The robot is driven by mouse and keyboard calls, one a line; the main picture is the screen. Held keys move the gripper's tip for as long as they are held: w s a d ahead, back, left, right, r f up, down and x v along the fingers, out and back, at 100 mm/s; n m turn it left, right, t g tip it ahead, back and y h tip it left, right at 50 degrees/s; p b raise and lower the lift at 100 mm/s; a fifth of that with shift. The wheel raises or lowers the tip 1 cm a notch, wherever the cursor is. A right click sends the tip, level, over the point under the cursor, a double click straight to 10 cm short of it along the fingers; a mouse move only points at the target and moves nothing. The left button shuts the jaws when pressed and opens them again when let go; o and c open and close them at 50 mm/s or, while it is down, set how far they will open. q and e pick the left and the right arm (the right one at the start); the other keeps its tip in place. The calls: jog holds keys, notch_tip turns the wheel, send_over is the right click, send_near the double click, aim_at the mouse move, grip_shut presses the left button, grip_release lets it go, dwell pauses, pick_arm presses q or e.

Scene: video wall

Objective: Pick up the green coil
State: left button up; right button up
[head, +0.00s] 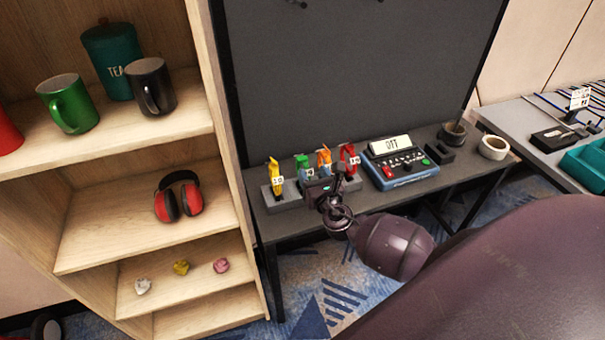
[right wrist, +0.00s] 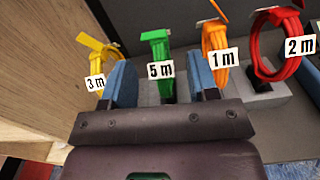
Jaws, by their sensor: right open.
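The green coil (head: 302,162) hangs on a grey stand on the dark bench, between a yellow coil (head: 275,173) and an orange coil (head: 324,160). In the right wrist view the green coil (right wrist: 160,62) carries a "5 m" tag. My right gripper (head: 319,187) is in front of the stand. In the right wrist view its two blue fingers (right wrist: 161,84) are apart, and the green coil shows in the gap, its lower end hidden by the gripper body. I cannot tell its exact depth between the fingers. My left gripper is not in view.
The orange coil (right wrist: 217,50) with its "1 m" tag is close beside the right finger; the yellow coil (right wrist: 101,70) is near the left one. A red coil (right wrist: 277,50) hangs farther right. A wooden shelf (head: 185,120) stands left, a labelled device (head: 400,165) right.

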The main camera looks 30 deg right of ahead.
aim_at(307, 166)
jog(key=shift+f+x, duration=0.15)
jog(key=shift+x, duration=1.15)
jog(key=shift+f+x, duration=0.1)
jog(key=shift+x, duration=1.25)
jog(key=shift+a, duration=0.1)
grip_shut()
